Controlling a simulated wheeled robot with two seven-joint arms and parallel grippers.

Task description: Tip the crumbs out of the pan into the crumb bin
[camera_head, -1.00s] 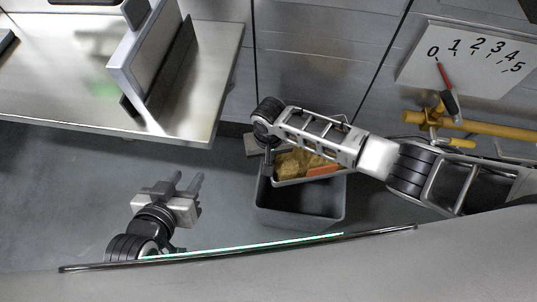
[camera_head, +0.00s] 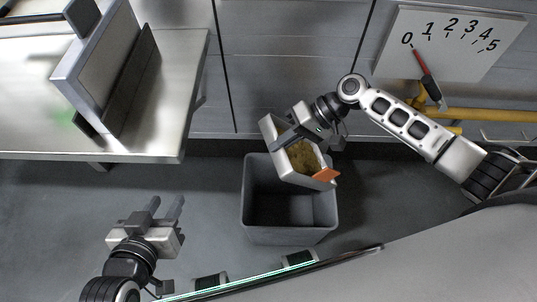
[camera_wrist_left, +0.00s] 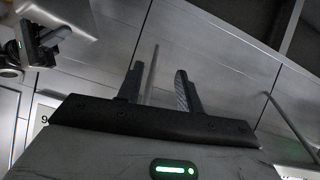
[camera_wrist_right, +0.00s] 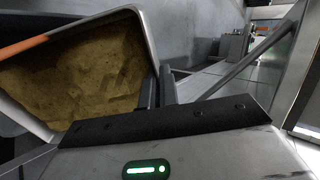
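The metal pan (camera_head: 270,130) is tilted above the back part of the grey crumb bin (camera_head: 245,205). Yellow-brown crumbs (camera_head: 303,157) lie in the pan; they fill much of the right wrist view (camera_wrist_right: 80,75). An orange piece (camera_head: 326,175) is at the pan's lower edge. My right gripper (camera_head: 287,138) is shut on the pan's wall, and its fingers also show in the right wrist view (camera_wrist_right: 156,92). The bin's visible inside is dark and looks empty; its back is hidden by the pan. My left gripper (camera_head: 166,205) is open and empty, left of the bin.
A steel table (camera_head: 180,90) with an upright panel (camera_head: 108,65) stands at the upper left. A board numbered 0 to 5 (camera_head: 450,60) with a red-and-black pointer and yellow pipes are at the upper right. Floor between the table and bin is clear.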

